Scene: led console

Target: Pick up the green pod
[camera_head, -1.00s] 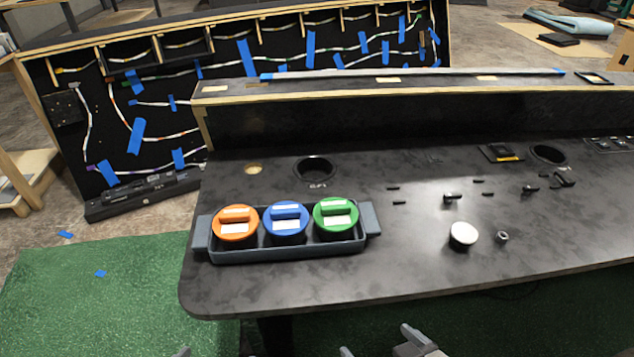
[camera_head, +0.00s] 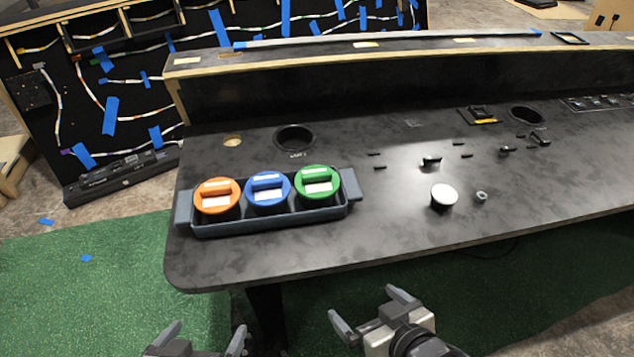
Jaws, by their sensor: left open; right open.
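The green pod (camera_head: 317,182) sits in the right end of a grey tray (camera_head: 270,222) on the black console top. The blue pod (camera_head: 268,190) is in the middle beside it and the orange pod (camera_head: 217,197) is at the left end. Each pod has a round coloured lid with a raised grip and a white label. My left gripper (camera_head: 207,332) is open and empty at the bottom edge, below the console's front edge. My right gripper (camera_head: 367,304) is open and empty in front of the console, below and right of the green pod.
The console top (camera_head: 400,215) is clear in front of the tray. A round hole (camera_head: 295,138) lies behind it. A white round knob (camera_head: 444,196) and several small black parts stand to the right. A raised ledge (camera_head: 370,85) runs along the back.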

